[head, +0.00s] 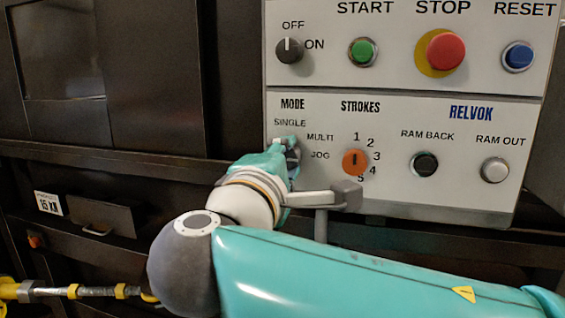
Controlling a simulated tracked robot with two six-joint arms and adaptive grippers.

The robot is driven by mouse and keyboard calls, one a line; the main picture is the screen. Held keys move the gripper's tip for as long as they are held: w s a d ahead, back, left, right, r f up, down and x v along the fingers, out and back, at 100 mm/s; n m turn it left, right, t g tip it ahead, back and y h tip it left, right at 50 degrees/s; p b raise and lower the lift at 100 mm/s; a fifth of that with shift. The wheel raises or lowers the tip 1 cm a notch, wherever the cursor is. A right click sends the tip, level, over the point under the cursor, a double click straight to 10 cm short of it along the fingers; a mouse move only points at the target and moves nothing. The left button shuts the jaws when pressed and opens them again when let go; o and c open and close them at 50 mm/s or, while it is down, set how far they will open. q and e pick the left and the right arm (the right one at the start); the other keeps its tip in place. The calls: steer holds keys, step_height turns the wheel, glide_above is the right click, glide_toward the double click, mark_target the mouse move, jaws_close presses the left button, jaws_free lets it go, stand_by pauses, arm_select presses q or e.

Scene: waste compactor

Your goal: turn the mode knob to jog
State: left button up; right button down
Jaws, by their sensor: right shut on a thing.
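The mode knob (294,156) sits on the lower half of the grey control panel, under the label MODE, with SINGLE above it and MULTI and JOG to its right. My right gripper (286,144) is at the knob and shut on it. The gripper and wrist cover most of the knob, so I cannot tell which label its pointer faces. My left gripper is not in view.
The panel (400,90) also holds a black OFF/ON knob (289,50), a green START button (362,52), a red STOP button (445,51), a blue RESET button (518,56), an orange STROKES knob (354,162), a black RAM BACK button (424,164) and a white RAM OUT button (495,170).

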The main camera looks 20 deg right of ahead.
steer(key=shift+f, duration=0.15)
steer(key=c, duration=0.8)
jaws_free()
steer(key=shift+o, duration=0.2)
steer(key=v, duration=1.2)
steer(key=shift+w, duration=0.1)
